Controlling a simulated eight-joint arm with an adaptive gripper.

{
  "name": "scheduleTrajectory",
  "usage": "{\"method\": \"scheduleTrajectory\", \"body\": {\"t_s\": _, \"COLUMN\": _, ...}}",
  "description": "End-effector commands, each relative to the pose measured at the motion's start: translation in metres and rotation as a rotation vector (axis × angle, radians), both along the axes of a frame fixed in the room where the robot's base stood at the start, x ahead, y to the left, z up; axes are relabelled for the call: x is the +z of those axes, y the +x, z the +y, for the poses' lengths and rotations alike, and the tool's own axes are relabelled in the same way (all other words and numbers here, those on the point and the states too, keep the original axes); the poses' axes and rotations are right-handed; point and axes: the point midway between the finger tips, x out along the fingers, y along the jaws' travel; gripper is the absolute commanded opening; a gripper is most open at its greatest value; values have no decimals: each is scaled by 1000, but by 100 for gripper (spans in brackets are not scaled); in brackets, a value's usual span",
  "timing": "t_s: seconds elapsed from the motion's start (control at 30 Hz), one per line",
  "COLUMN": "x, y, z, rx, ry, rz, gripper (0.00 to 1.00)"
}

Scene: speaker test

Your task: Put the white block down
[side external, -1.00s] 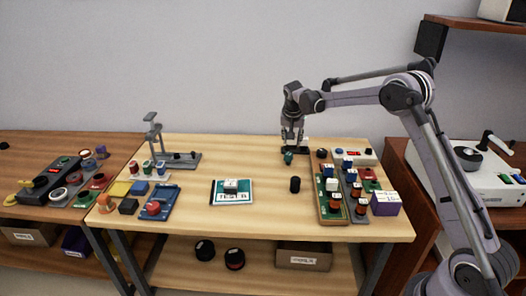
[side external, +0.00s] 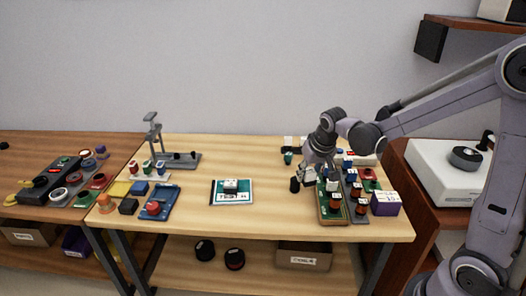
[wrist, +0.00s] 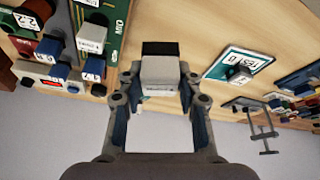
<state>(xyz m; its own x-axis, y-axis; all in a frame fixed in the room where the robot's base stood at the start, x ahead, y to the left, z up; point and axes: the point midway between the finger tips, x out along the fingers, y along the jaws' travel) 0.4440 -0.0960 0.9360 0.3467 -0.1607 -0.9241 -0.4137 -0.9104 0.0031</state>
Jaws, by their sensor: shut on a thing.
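My gripper (wrist: 160,85) is shut on a white block (wrist: 160,74), held between its fingertips in the wrist view. A dark item (wrist: 160,48) shows just beyond the block; I cannot tell whether they touch. In the side external view my gripper (side external: 310,178) is low over the right part of the table, between a black cylinder (side external: 295,185) and the green board (side external: 331,217). The held block is hard to make out there. Another white block (wrist: 92,38) stands on a board in the wrist view.
The boards at right carry several coloured blocks, with a purple box (side external: 385,204) beside them. A teal-edged card (side external: 246,200) with a small block on it lies mid-table. A grey stand (side external: 180,160) is at back left. Bare wood lies between card and cylinder.

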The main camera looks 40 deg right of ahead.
Motion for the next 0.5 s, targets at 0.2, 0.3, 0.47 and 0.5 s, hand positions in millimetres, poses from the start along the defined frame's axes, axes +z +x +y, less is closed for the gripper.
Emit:
{"method": "scheduleTrajectory", "body": {"t_s": 0.2, "x": -6, "y": -11, "z": 14, "rx": 36, "ry": -2, "rz": -1, "gripper": 4}}
{"method": "scheduleTrajectory", "body": {"t_s": 0.3, "x": -15, "y": -4, "z": 27, "rx": 40, "ry": -2, "rz": -1, "gripper": 4}}
{"method": "scheduleTrajectory", "body": {"t_s": 0.47, "x": -34, "y": 12, "z": 55, "rx": 39, "ry": -3, "rz": -1, "gripper": 4}}
{"method": "scheduleTrajectory", "body": {"t_s": 0.5, "x": -39, "y": 16, "z": 62, "rx": 39, "ry": -3, "rz": -1, "gripper": 4}}
